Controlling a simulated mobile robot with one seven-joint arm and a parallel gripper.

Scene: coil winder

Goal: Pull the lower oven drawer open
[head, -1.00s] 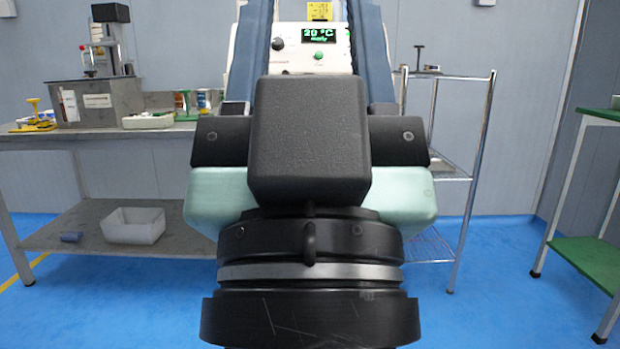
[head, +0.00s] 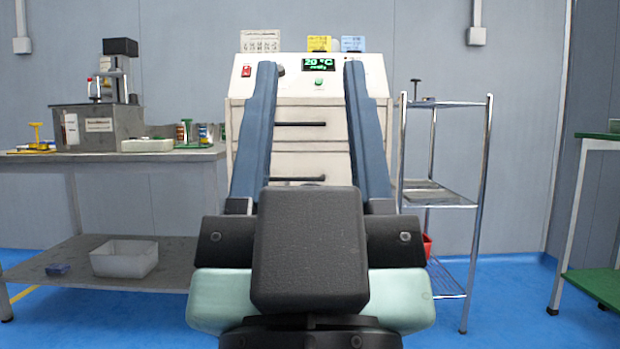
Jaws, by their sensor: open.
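The oven (head: 345,88) is a cream cabinet straight ahead, with a green display reading 20 °C. Two drawer fronts with dark bar handles show between my fingers. The upper drawer (head: 310,140) is above the lower drawer (head: 335,165), and both look closed. The lower handle (head: 298,179) shows just above my gripper's dark body, which hides what is below it. My gripper (head: 311,66) is open and empty. Its two long blue fingers stand wide apart and overlap the oven front in the picture. I cannot tell their distance from it.
A grey bench (head: 190,158) stands left of the oven, with a metal box (head: 100,127) on it and a white bin (head: 124,260) on its lower shelf. A wire shelf rack (head: 480,200) stands close on the right. A green-topped table (head: 590,136) is at the far right.

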